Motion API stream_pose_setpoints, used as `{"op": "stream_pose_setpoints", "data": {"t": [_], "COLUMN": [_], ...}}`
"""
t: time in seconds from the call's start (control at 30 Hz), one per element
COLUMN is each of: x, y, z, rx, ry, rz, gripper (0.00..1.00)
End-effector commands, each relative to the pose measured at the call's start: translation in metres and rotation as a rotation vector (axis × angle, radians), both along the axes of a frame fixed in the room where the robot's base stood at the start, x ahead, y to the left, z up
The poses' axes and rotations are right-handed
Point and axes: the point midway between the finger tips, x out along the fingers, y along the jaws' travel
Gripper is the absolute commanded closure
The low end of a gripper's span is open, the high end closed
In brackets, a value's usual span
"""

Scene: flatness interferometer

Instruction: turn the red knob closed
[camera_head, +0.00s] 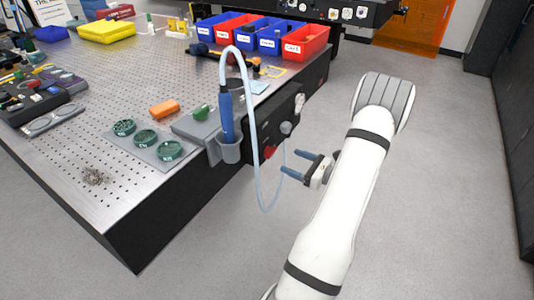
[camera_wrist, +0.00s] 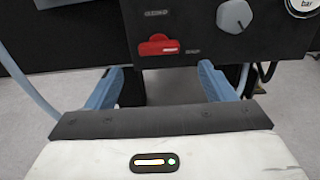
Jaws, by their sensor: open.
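The red knob (camera_wrist: 158,45) sits on the front of a black panel (camera_wrist: 100,38) in the wrist view, near the panel's lower edge.
A grey knob (camera_wrist: 234,16) and a gauge (camera_wrist: 303,5) are on the same panel. A pale hose (camera_head: 252,130) loops down beside the panel, close to my gripper. The perforated table (camera_head: 70,150) has a sharp front corner. The floor at right is clear.

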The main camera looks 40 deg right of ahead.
Motion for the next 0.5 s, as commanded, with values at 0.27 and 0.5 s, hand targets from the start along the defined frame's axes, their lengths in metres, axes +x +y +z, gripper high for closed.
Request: {"op": "stream_pose_setpoints", "data": {"t": [0.27, 0.5], "x": [0.042, 0.070], "y": [0.020, 0.033], "z": [0.000, 0.000], "rx": [0.002, 0.000], "ry": [-0.002, -0.001], "rz": [0.014, 0.018], "gripper": [0.24, 0.24]}}
